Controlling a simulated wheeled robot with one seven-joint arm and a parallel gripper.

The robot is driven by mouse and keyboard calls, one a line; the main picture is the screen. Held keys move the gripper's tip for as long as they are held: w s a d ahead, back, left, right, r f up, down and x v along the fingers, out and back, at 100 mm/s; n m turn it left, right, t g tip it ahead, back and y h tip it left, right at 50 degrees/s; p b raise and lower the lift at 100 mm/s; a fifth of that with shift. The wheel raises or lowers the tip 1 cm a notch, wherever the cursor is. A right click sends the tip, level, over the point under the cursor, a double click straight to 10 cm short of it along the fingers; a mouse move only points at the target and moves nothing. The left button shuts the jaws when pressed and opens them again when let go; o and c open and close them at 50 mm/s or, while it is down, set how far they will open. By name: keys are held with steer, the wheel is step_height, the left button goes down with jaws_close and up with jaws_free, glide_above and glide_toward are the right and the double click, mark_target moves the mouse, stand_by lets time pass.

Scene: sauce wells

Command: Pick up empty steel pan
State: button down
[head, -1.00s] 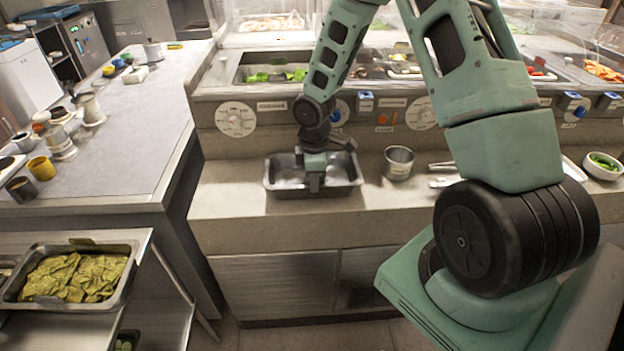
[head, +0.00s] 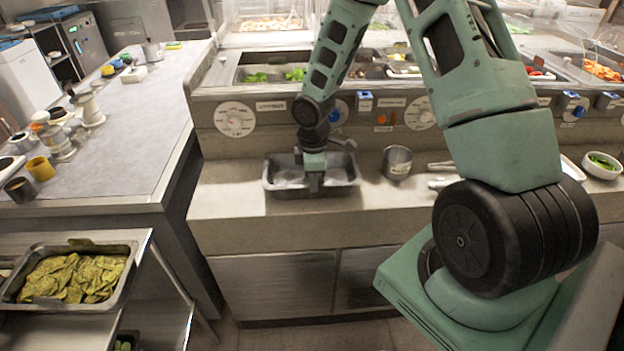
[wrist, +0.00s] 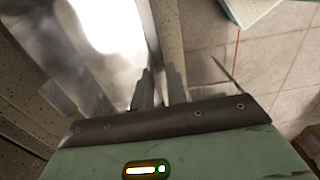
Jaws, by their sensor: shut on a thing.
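The empty steel pan (head: 284,187) sits on the concrete counter ledge below the food wells in the head view. It looks level and bare inside. My gripper (head: 315,184) reaches down at the pan's front wall and is shut on it. In the wrist view, the shiny inside of the pan (wrist: 85,65) fills the upper left, and my gripper's fingers (wrist: 160,90) pinch its wall. I cannot tell whether the pan's bottom touches the ledge.
A steel cup (head: 397,163) stands right of the pan, with metal utensils (head: 441,167) beyond it. A white bowl of greens (head: 602,165) is at the far right. The grey side counter (head: 125,130) is at left. A tray of green chips (head: 75,277) sits lower left.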

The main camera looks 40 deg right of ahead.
step_height(320, 180, up, 10)
stand_by(0.5)
